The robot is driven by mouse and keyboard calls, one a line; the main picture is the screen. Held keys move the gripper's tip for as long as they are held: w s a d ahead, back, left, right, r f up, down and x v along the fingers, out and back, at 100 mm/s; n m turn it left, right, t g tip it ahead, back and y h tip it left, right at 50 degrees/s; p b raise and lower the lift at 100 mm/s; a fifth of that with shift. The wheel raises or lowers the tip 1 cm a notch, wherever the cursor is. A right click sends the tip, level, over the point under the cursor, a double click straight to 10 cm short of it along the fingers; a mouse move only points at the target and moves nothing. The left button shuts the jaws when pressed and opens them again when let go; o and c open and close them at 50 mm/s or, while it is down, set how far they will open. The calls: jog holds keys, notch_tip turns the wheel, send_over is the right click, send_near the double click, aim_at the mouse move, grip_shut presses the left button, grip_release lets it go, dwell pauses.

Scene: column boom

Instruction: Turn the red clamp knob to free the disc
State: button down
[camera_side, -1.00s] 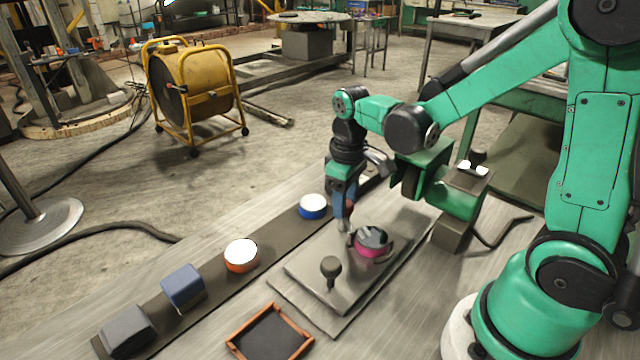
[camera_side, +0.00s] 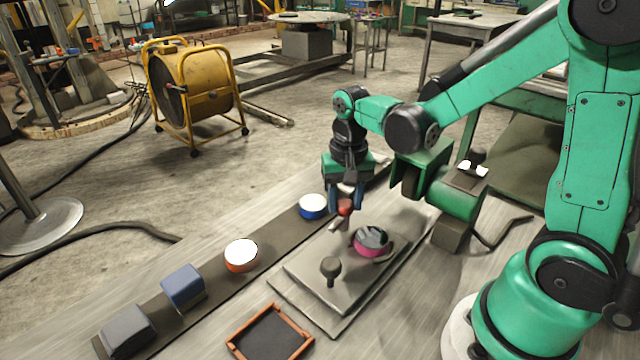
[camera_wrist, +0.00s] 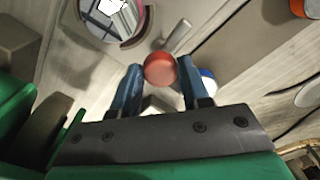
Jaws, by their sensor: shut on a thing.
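The red clamp knob (camera_side: 345,207) is between the blue fingers of my gripper (camera_side: 344,204), which is shut on it. In the wrist view the knob (camera_wrist: 160,68) is a round red cap with a finger on each side, and a grey bar (camera_wrist: 177,36) shows beside it, angled away. The disc (camera_side: 371,241), pink-sided with a shiny dark top, sits on the grey plate (camera_side: 318,288) just right of and nearer than the knob. In the wrist view the disc (camera_wrist: 112,20) is partly cut off at the top.
A dark strip (camera_side: 212,260) to the left holds a blue puck (camera_side: 312,206), an orange puck (camera_side: 241,255), a blue block (camera_side: 182,287) and a grey block (camera_side: 127,331). An orange-rimmed tray (camera_side: 238,347) lies in front.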

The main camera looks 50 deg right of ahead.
aim_at(345, 203)
jog(key=shift+m, duration=0.5)
jog(key=shift+c, duration=2.1)
grip_release()
jog(key=shift+r, duration=2.85)
